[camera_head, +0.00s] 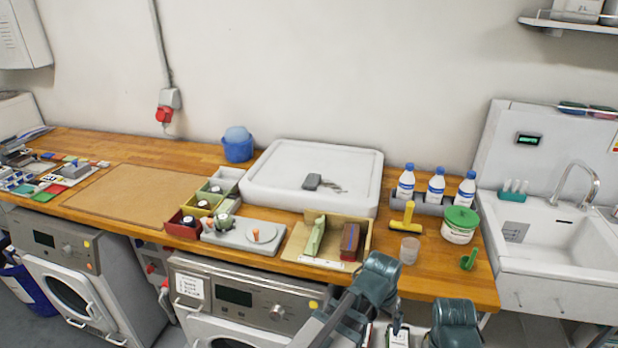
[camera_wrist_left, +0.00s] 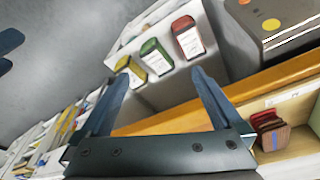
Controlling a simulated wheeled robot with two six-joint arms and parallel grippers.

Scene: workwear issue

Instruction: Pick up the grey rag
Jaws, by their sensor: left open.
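I cannot make out a grey rag for certain. A small dark grey item (camera_head: 312,181) lies in the white basin tray (camera_head: 275,205) on the counter, too small to tell whether it is cloth. My left gripper (camera_wrist_left: 161,75) is open and empty in the left wrist view. Its fingers point towards a white holder with a yellow (camera_wrist_left: 130,70), a green (camera_wrist_left: 156,56) and a red labelled item (camera_wrist_left: 187,38), apart from them. Two dark blue shapes (camera_wrist_left: 8,52) at that view's left edge look like my right gripper's fingers, mostly cut off.
A wooden tray (camera_head: 297,245) holds a green item (camera_head: 315,236) and a brown one (camera_head: 349,241). A clear cup (camera_head: 410,250), a yellow tool (camera_head: 407,216), a green-lidded tub (camera_head: 458,230) and bottles (camera_head: 436,185) stand right. A bare brown board (camera_head: 130,195) lies left.

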